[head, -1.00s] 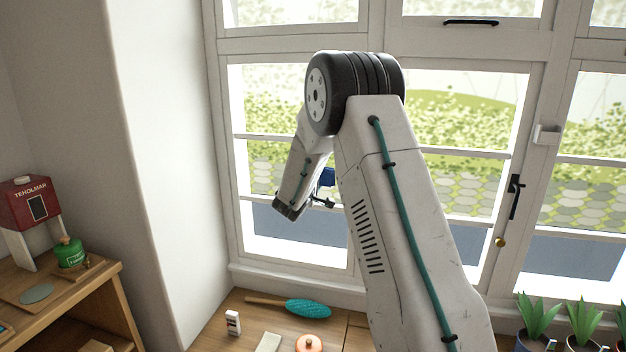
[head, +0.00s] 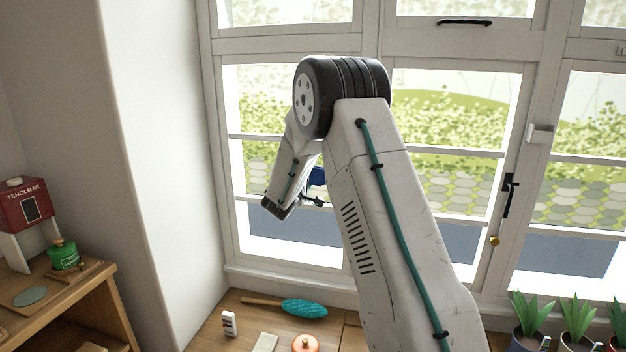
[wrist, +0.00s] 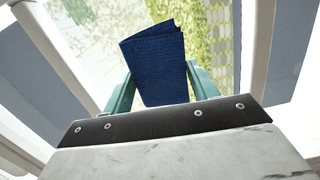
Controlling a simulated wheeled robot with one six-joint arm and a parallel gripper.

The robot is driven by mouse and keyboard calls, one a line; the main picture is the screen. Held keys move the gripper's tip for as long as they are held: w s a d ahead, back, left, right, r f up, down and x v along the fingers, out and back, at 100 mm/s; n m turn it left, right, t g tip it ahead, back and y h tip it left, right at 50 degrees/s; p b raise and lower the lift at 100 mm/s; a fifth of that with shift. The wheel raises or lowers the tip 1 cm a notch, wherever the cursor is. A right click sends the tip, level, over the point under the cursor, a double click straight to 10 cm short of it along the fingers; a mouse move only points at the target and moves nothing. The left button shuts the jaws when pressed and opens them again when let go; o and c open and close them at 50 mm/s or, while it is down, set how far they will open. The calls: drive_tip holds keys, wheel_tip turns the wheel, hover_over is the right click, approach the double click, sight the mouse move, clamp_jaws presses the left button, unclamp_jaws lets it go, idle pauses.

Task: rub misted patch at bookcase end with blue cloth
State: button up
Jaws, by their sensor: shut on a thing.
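My gripper (wrist: 162,84) is shut on the folded dark blue cloth (wrist: 155,50), which sticks out beyond its two teal fingers in the wrist view. In the head view a small piece of the blue cloth (head: 317,176) shows behind my wrist, in front of the left window's lower panes. The window glass (wrist: 85,45) lies beyond the cloth; it looks pale and hazy at the left, but I cannot tell misting from glare. I cannot tell whether the cloth touches the glass. The bookcase (head: 95,300) stands at the lower left, left of the window.
Potted plants (head: 575,318) stand at the right.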

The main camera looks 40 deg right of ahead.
drive_tip(key=w+a, duration=0.6)
drive_tip(key=w, duration=0.2)
drive_tip(key=shift+w+a, duration=0.3)
drive_tip(key=shift+a, duration=0.05)
idle(0.7)
drive_tip(key=shift+a, duration=0.1)
drive_tip(key=shift+s+v, duration=0.15)
drive_tip(key=shift+v, duration=1.3)
drive_tip(key=shift+s+v, duration=0.15)
drive_tip(key=shift+v, duration=1.3)
drive_tip(key=shift+f, duration=0.1)
drive_tip(key=shift+s+v, duration=0.25)
drive_tip(key=shift+v, duration=1.1)
